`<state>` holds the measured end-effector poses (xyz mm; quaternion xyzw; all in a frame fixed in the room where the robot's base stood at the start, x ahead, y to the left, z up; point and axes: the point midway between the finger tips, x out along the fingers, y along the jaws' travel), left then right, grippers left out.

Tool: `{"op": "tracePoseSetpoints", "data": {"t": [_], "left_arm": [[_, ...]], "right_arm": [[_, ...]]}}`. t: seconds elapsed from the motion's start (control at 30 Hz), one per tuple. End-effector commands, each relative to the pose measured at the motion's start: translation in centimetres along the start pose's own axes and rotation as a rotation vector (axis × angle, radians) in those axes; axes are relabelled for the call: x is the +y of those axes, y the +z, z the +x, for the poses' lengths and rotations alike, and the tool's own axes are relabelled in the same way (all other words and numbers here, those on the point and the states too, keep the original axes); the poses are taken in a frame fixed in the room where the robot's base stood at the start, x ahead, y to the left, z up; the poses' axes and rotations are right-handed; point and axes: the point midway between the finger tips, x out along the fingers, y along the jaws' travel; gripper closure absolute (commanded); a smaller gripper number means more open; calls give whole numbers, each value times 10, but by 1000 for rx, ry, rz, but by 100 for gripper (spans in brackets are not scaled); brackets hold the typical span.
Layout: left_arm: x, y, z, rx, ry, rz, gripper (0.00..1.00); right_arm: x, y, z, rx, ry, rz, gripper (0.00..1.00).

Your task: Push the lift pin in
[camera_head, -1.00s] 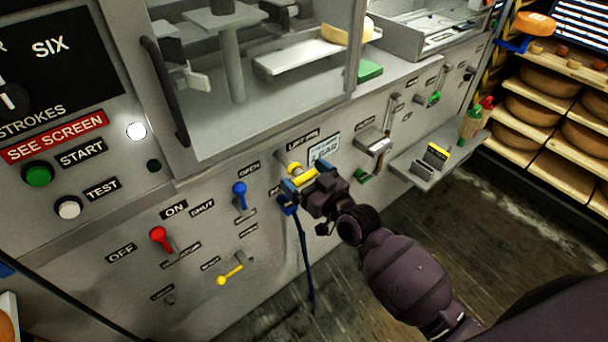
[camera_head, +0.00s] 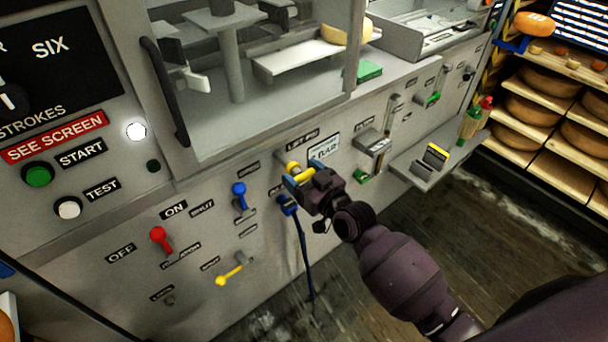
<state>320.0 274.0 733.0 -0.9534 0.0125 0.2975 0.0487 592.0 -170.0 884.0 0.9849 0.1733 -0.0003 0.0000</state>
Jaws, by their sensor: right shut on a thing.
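The lift pin (camera_head: 293,168) is a yellow knob on the grey machine front, just under the "LIFT PIN" label (camera_head: 302,142). My right gripper (camera_head: 303,176) is at the pin, its fingers shut on the yellow piece. The gripper body hides part of the pin, and I cannot tell how deep it sits. My left gripper does not show.
A blue lever (camera_head: 239,190), a red lever (camera_head: 159,238) and a yellow lever (camera_head: 230,275) stick out left of my right gripper. A blue piece (camera_head: 288,205) with a hanging cord is just below it. A small shelf (camera_head: 416,172) juts out at right. Cheese wheels (camera_head: 548,68) fill racks at far right.

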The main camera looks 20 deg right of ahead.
Motion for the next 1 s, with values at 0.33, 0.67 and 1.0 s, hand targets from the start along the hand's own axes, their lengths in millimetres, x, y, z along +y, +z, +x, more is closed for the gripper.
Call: {"op": "tracePoseSetpoints", "data": {"t": [0.33,0.67,1.0], "left_arm": [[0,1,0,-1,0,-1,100],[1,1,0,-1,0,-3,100],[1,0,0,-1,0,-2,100]], "right_arm": [[0,-1,52,3,-1,-1,75],[0,-2,60,3,0,-1,75],[0,-2,60,3,0,-1,6]]}}
